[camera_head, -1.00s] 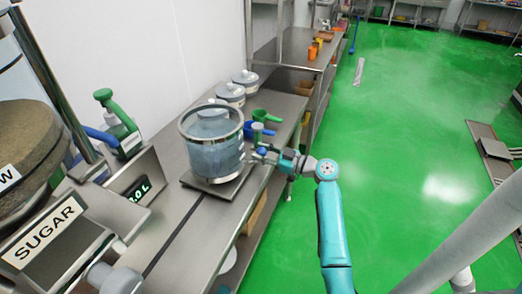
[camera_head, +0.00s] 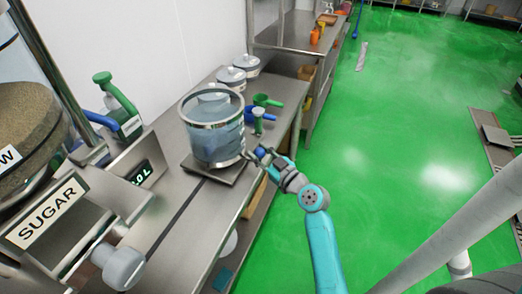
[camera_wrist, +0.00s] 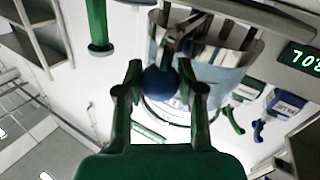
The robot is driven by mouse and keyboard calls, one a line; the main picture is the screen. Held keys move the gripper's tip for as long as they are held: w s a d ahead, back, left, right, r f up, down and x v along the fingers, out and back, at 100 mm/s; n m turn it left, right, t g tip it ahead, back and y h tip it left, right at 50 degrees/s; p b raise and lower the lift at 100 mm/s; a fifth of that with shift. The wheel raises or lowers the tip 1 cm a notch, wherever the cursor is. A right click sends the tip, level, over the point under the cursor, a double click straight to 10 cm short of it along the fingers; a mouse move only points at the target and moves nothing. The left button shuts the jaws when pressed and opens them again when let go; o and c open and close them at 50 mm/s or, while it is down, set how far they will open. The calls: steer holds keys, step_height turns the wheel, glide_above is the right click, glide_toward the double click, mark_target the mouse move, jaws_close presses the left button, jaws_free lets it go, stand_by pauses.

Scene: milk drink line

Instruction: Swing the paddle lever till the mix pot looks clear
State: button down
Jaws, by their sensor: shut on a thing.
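The mix pot (camera_head: 216,143) is a clear round vessel with a metal rim, standing on a flat plate on the steel counter. Its contents look blue-grey and hazy in the head view. In the wrist view the pot (camera_wrist: 225,72) fills the upper middle, with paddle parts showing at its top. The blue ball knob of the paddle lever (camera_wrist: 160,82) sits between my fingertips. My gripper (camera_wrist: 160,92) is shut on this knob. In the head view my gripper (camera_head: 256,156) is at the pot's right side, and the lever is mostly hidden.
A sugar hopper (camera_head: 50,213) and a display (camera_head: 140,173) stand left of the pot. Green and blue scoops (camera_head: 266,101) lie just behind it. Lidded containers (camera_head: 232,78) stand farther back.

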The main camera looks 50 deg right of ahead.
steer(key=shift+a, duration=0.15)
steer(key=c, duration=0.7)
jaws_free()
steer(key=s, duration=0.4)
steer(key=s+a, duration=0.1)
steer(key=s, duration=0.7)
steer(key=shift+a, duration=0.15)
